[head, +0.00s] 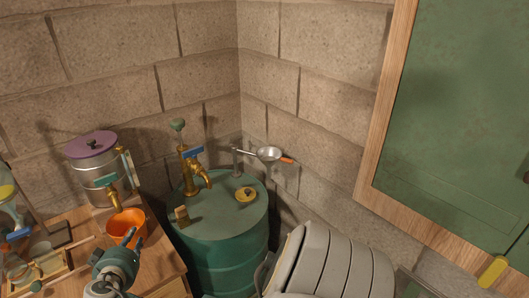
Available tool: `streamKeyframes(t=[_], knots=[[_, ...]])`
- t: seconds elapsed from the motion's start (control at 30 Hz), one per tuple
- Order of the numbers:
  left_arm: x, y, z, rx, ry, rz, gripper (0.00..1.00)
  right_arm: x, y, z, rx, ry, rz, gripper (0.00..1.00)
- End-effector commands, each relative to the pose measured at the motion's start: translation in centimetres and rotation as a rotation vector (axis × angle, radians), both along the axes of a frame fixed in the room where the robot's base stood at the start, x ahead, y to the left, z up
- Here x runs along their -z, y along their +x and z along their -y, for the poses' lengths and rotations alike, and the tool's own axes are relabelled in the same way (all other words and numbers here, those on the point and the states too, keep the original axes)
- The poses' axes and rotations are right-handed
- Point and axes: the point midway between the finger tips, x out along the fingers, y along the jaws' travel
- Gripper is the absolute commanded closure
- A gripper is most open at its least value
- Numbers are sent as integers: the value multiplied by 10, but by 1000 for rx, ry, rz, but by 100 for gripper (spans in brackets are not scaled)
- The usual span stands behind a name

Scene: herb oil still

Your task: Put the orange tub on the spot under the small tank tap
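The orange tub (117,228) is upright on the wooden counter at the left, right by the small tank's tap (114,201). The tap's spout is over or just behind the tub's far rim. The small tank (92,172) is silvery with a purple lid. The spot under the tap is hidden by the tub. My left gripper is not in view.
A green drum (222,232) with a brass tap (196,172) stands right of the wooden counter (163,264). A ladle-like pan (269,154) hangs near the wall corner. Glassware and a wooden stand (38,275) crowd the left edge. A green cabinet (455,110) is at the right.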

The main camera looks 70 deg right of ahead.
Motion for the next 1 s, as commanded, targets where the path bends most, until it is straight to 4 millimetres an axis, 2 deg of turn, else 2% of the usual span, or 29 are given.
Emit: streamKeyframes(t=[0.17, 0.37, 0.47, 0.5, 0.6, 0.77, 0.87, 0.97, 1.0], knots=[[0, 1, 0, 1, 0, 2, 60, -3, 9, -33, -172, 46, 24, 76], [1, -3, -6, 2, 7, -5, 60, -22, 16, -98, -464, 92, 90, 76], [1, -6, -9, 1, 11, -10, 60, -18, 11, -133, -598, 110, 102, 76], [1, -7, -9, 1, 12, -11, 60, -9, 8, -144, -641, 118, 94, 76], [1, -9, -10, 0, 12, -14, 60, 22, -1, -161, -705, 139, 50, 76], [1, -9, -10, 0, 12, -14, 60, 80, -19, -176, -757, 176, -39, 76], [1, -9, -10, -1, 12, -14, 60, 122, -36, -182, -779, 203, -106, 76], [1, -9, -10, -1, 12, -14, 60, 169, -60, -188, -800, 234, -186, 76], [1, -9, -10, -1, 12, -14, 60, 191, -73, -190, -808, 249, -223, 76]])
